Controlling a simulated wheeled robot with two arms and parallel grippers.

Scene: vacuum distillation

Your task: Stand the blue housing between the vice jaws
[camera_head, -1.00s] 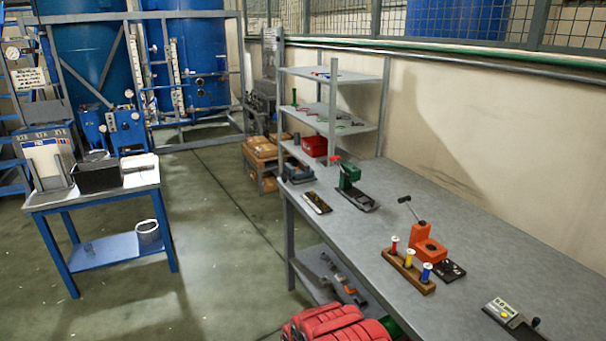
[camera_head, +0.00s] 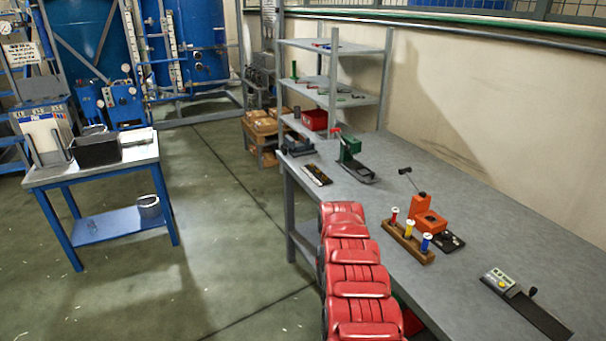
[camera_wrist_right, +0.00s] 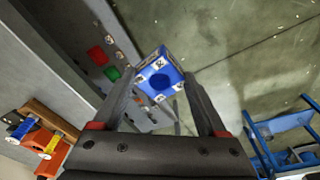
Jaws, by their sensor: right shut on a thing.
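The blue housing (camera_wrist_right: 158,78), a blue block with a round dark recess and white marker labels, sits between the fingertips of my right gripper (camera_wrist_right: 160,84) in the right wrist view. The gripper is shut on it. In the head view my red right arm rises along the front edge of the bench; its gripper and the housing do not show there. A small dark grey device (camera_head: 297,146) at the far end of the bench looks like the vice; its jaws are too small to make out. My left gripper is not in view.
On the bench (camera_head: 475,210) stand a green device (camera_head: 349,160), a dark flat tray (camera_head: 316,174), an orange press (camera_head: 425,217), a wooden rack with spools (camera_head: 405,245) and a meter (camera_head: 500,281). Shelves (camera_head: 330,88) stand behind. A blue-legged table (camera_head: 92,172) is at left; floor between is free.

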